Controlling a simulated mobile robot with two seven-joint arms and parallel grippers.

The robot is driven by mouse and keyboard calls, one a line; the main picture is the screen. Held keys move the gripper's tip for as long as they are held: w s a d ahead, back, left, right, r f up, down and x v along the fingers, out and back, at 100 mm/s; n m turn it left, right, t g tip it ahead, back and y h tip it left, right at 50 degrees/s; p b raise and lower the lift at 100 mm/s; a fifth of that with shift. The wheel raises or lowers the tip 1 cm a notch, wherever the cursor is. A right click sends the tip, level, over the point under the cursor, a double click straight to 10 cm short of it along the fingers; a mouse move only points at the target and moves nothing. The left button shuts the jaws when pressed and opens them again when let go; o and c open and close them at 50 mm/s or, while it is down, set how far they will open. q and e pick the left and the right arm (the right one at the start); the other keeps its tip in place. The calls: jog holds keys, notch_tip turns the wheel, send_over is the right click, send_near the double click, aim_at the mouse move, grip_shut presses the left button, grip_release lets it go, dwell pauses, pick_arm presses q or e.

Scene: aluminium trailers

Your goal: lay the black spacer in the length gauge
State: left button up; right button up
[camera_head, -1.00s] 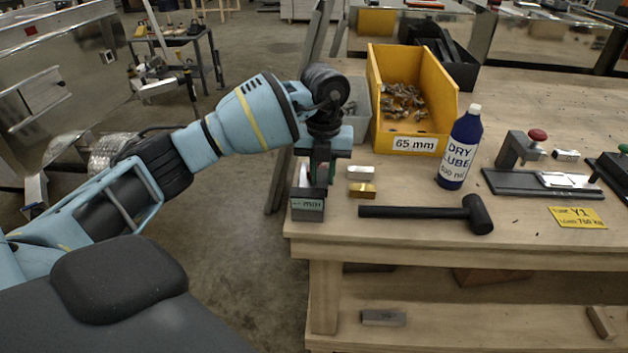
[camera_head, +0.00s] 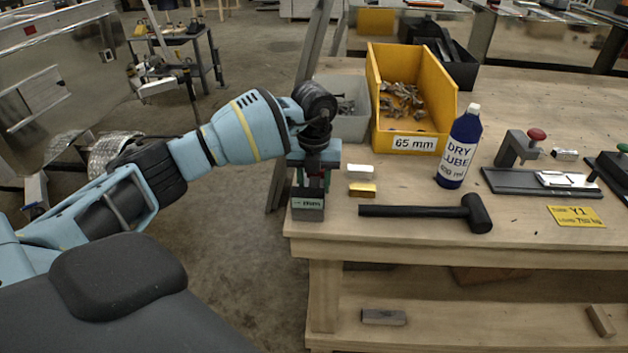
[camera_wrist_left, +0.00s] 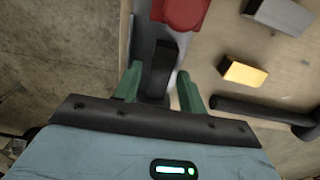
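My left gripper (camera_head: 312,183) points down over the gauge. My right gripper is not in view.
A silver block (camera_head: 360,171) and a brass block (camera_head: 362,189) lie just right of the gauge. A black mallet (camera_head: 430,212), a blue bottle (camera_head: 461,150), a yellow bin (camera_head: 375,95) and a grey bin (camera_head: 350,125) stand further right or behind. A red-knobbed fixture (camera_head: 515,150) is at right.

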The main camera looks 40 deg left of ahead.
aim_at(314, 186)
pick_arm(q)
jog(key=shift+r, duration=0.15)
notch_tip(314, 186, up, 12)
dwell(0.7)
